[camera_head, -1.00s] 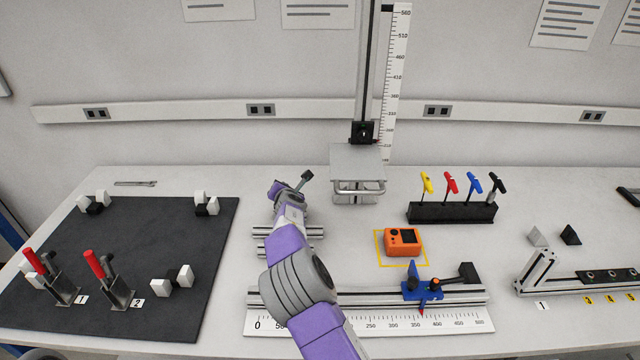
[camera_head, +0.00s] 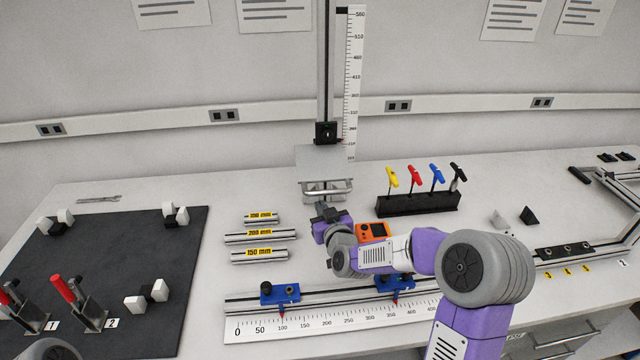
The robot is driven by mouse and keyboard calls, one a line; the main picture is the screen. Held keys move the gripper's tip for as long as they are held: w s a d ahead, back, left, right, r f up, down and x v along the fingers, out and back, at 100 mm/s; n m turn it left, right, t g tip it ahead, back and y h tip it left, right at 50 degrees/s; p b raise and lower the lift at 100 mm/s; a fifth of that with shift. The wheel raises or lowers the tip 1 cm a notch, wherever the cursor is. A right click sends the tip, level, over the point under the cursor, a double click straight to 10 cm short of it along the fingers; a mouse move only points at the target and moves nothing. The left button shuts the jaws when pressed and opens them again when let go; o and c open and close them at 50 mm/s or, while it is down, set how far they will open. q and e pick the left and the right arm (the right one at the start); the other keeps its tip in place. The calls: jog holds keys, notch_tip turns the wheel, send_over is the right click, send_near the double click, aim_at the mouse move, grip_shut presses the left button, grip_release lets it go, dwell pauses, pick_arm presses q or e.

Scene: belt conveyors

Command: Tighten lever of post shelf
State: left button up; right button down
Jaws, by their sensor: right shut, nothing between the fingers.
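The post shelf stands at the back middle. It has a tall post (camera_head: 327,60), a black carriage (camera_head: 326,133) with a small round knob at the post's lower end, and a flat grey plate (camera_head: 321,158). A bent metal bar (camera_head: 328,189) sits at the front under the plate. I cannot tell which of these parts is the lever. My right gripper (camera_head: 327,209) is shut and empty, just in front of and below the bar. I cannot tell whether it touches. My left gripper is not in view.
An orange device (camera_head: 372,231) lies just right of my right gripper, partly hidden. A tool holder (camera_head: 417,203) with coloured handles stands behind it. Several labelled bars (camera_head: 260,236) lie to the left. A rail with blue sliders (camera_head: 279,292) runs in front, partly behind my arm.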

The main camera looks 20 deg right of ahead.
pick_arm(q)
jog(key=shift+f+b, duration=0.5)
pick_arm(e)
jog(key=w+d+f, duration=0.1)
jog(key=w, duration=1.2)
jog(key=shift+f+m, duration=0.3)
jog(key=shift+m, duration=0.1)
jog(key=shift+s+d, duration=0.1)
